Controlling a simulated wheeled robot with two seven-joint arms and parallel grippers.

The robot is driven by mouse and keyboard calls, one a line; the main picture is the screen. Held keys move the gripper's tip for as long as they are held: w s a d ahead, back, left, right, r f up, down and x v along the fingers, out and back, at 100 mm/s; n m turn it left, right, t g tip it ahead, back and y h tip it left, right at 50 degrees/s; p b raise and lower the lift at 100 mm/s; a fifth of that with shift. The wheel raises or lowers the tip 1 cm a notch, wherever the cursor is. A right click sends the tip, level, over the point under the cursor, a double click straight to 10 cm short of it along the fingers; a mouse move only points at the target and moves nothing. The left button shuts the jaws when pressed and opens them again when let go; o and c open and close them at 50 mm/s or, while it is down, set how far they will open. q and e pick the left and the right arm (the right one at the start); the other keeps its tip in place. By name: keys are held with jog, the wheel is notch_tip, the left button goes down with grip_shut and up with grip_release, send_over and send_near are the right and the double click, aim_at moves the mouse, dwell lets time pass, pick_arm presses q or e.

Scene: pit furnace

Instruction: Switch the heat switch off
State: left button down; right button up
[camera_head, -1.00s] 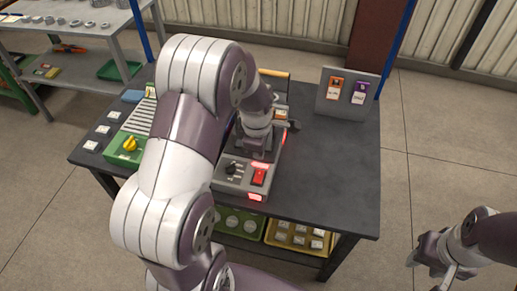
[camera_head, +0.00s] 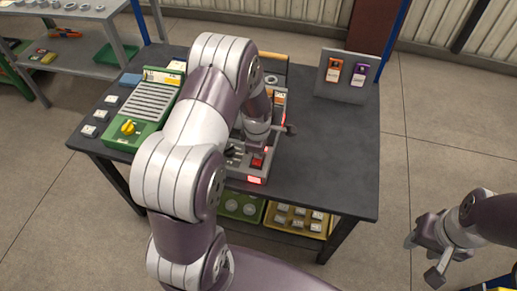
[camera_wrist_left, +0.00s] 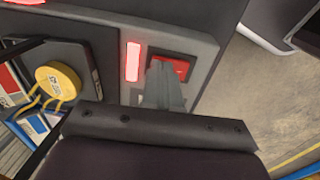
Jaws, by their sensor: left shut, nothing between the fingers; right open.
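The red heat switch (camera_head: 257,162) sits on the front panel of the grey unit (camera_head: 232,173) on the table. It also shows in the left wrist view (camera_wrist_left: 180,66), beside a lit red strip (camera_wrist_left: 133,62). My left gripper (camera_wrist_left: 163,72) is shut and empty, with its fingertips over the left part of the switch. I cannot tell whether they touch it. In the head view my left arm hides much of the unit. My right gripper (camera_head: 422,259) is open and empty, off the table at the right.
A green unit with a yellow knob (camera_head: 128,127) stands left on the dark table (camera_head: 335,170). A panel with orange and purple tags (camera_head: 345,77) stands at the back right. The table's right side is clear. A yellow bin (camera_head: 297,222) is below.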

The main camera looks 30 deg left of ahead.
pick_arm(q)
jog(key=shift+f, duration=0.1)
pick_arm(e)
jog(key=shift+r, duration=0.1)
pick_arm(q)
jog(key=shift+s+d+p, duration=0.15)
jog(key=shift+s+p, duration=0.3)
jog(key=shift+s, duration=0.3)
pick_arm(e)
jog(key=shift+r, duration=0.5)
